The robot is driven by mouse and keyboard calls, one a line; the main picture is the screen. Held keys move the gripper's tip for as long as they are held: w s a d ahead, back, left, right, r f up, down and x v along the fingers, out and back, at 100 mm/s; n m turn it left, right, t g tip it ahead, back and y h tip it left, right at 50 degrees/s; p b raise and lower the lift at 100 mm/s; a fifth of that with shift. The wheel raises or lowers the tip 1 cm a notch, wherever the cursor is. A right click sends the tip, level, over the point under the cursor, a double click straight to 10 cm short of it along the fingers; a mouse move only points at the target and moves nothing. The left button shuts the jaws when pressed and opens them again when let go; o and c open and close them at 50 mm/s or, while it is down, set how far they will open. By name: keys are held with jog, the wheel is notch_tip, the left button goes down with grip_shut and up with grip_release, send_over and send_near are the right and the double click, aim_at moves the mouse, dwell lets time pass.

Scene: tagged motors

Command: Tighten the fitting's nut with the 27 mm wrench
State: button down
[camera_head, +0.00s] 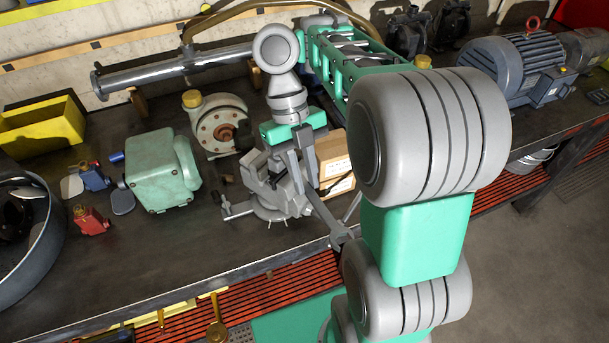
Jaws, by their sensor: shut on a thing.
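My gripper (299,166) points down over the bench beside the grey vise (262,192). It is shut on a long grey wrench (322,211), whose open jaw end hangs toward the bench's front edge at the lower right. The grip itself is partly blocked by the fingers. The wrench's size marking cannot be read. The vise stands near the front edge, directly left of and below my gripper. I cannot make out the fitting or its nut clearly, nor whether the wrench touches anything.
A pale green box-shaped motor (162,178) and a round pump (218,125) stand left of the vise. A cardboard box (334,163) is close behind the wrench. A yellow bin (42,128) and a flanged pipe (160,70) lie farther left. A blue-grey motor (515,70) stands right.

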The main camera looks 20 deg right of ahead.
dwell(0.3)
jog(key=shift+a+m+y+p, duration=0.4)
jog(key=shift+a+m+p, duration=0.05)
jog(key=shift+a+m, duration=0.65)
jog(key=shift+a+m+y+p, duration=0.35)
jog(key=shift+a+m+y, duration=0.15)
jog(key=shift+a+m, duration=0.6)
jog(key=shift+w+a+m+y+p, duration=0.2)
jog(key=shift+a+m, duration=0.35)
jog(key=shift+w+a+m+y+p, duration=0.15)
jog(key=shift+w+a+m+y, duration=0.05)
jog(key=shift+a+m, duration=0.35)
jog(key=shift+t, duration=0.3)
